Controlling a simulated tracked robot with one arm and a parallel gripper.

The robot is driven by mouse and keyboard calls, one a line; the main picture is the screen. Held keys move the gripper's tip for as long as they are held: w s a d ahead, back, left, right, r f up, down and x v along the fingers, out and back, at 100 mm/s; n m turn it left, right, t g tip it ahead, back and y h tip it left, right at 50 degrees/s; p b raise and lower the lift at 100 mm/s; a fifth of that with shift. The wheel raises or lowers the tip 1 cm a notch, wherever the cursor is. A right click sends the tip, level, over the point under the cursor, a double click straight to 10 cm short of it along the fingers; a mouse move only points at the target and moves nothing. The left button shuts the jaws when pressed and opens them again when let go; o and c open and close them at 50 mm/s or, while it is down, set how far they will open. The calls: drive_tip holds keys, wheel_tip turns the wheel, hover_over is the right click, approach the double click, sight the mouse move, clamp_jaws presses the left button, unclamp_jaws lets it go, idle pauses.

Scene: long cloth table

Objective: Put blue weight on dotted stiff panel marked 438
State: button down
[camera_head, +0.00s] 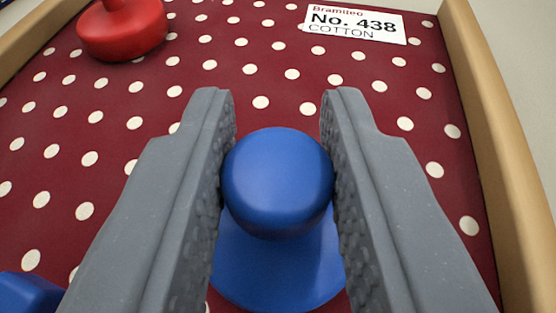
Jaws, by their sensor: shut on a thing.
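My gripper (277,110) is shut on the knob of a blue weight (277,185), with one grey finger against each side. The weight's wider round base shows below the knob, between the fingers. It is over the dotted panel (240,130), which is dark red with white dots. I cannot tell whether the base touches the panel. A white label (355,24) at the panel's far right reads "No. 438 COTTON".
A red weight (122,32) stands on the panel at the far left. Part of another blue thing (28,293) shows at the lower left corner. A light wooden rim (500,130) runs along the right side. The panel's middle beyond my gripper is clear.

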drive_tip(key=c, duration=1.2)
unclamp_jaws()
drive_tip(key=shift+p+v, duration=0.75)
drive_tip(key=shift+v, duration=5.3)
drive_tip(key=shift+r, duration=0.1)
drive_tip(key=s+d+r, duration=0.1)
drive_tip(key=s+r, duration=0.2)
drive_tip(key=r, duration=0.8)
drive_tip(key=s+r+t+y, duration=0.1)
drive_tip(key=s+r, duration=0.2)
drive_tip(key=r, duration=0.9)
drive_tip(key=s+d+r, duration=0.1)
drive_tip(key=s+r, duration=0.2)
drive_tip(key=r, duration=0.8)
drive_tip(key=shift+h, duration=0.4)
drive_tip(key=s+r, duration=0.3)
drive_tip(key=s+d+r, duration=0.1)
drive_tip(key=s+r, duration=0.2)
drive_tip(key=s, duration=0.1)
drive_tip(key=s+r, duration=0.3)
drive_tip(key=shift+s+d, duration=0.15)
drive_tip(key=shift+d, duration=0.05)
